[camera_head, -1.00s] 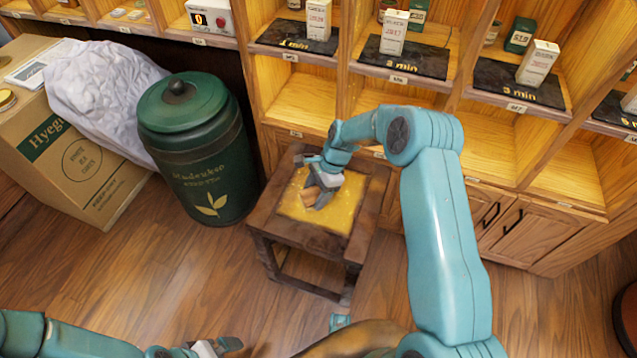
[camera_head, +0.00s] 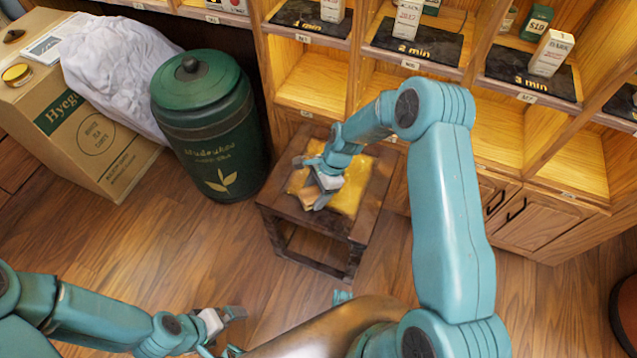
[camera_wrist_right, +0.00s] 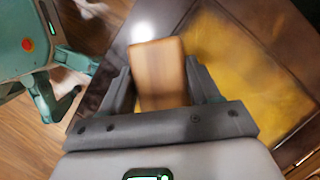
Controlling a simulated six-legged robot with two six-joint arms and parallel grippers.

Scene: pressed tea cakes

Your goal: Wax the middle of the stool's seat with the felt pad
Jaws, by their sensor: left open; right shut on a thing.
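The dark wooden stool (camera_head: 363,228) stands in the middle of the head view, with a shiny yellow patch (camera_head: 352,192) over the middle of its seat. The patch also shows at the right of the right wrist view (camera_wrist_right: 250,80). My right gripper (camera_head: 318,192) is shut on the felt pad's tan block (camera_head: 310,197), at the left edge of the patch. In the right wrist view the block (camera_wrist_right: 158,70) sits between the fingers; its felt face is hidden, and I cannot tell if it touches the seat. My left gripper (camera_head: 228,330) is open and empty, low over the floor.
A green lidded canister (camera_head: 210,130) stands close left of the stool. A cardboard box (camera_head: 75,125) with a white cloth (camera_head: 120,70) is further left. Wooden shelves (camera_head: 440,105) with small boxes stand behind.

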